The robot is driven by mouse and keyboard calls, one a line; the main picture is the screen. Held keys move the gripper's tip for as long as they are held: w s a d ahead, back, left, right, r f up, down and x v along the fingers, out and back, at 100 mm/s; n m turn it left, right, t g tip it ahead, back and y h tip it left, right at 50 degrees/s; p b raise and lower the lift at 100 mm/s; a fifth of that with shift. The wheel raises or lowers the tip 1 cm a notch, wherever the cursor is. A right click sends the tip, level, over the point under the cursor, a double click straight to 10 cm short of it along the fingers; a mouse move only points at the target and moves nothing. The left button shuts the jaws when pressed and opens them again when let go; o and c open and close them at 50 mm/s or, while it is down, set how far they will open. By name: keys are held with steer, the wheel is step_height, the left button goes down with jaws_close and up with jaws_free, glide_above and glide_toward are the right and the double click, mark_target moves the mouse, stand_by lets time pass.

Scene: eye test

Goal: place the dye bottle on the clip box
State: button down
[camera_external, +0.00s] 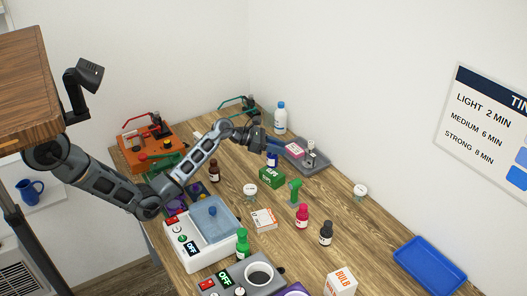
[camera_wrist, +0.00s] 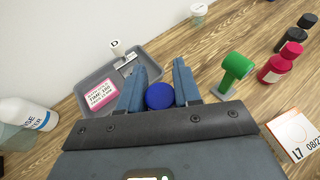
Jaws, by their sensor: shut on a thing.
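A blue bottle with a round blue cap (camera_wrist: 160,96) is between the two fingers of my gripper (camera_wrist: 160,86), which is shut on it. In the external view the bottle (camera_external: 272,160) hangs upright below my gripper (camera_external: 271,147), and its label is too small to read. A green box with white lettering (camera_external: 271,178), which looks like the clip box, stands on the table just in front of the bottle in the picture. I cannot tell whether the two touch. The green box is hidden behind my gripper in the wrist view.
A grey tray with a pink-labelled box (camera_wrist: 99,96) lies beyond my gripper. A white rinse bottle (camera_external: 280,118) stands behind. A green stand (camera_external: 294,191), a white-orange box (camera_external: 263,221), a magenta bottle (camera_external: 302,217) and a dark bottle (camera_external: 326,234) are nearby. A blue tray (camera_external: 430,265) is at right.

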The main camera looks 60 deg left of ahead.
steer(key=shift+f+b, duration=1.55)
steer(key=shift+b, duration=0.15)
steer(key=shift+r, duration=0.1)
steer(key=c, duration=0.8)
jaws_free()
steer(key=v, duration=1.2)
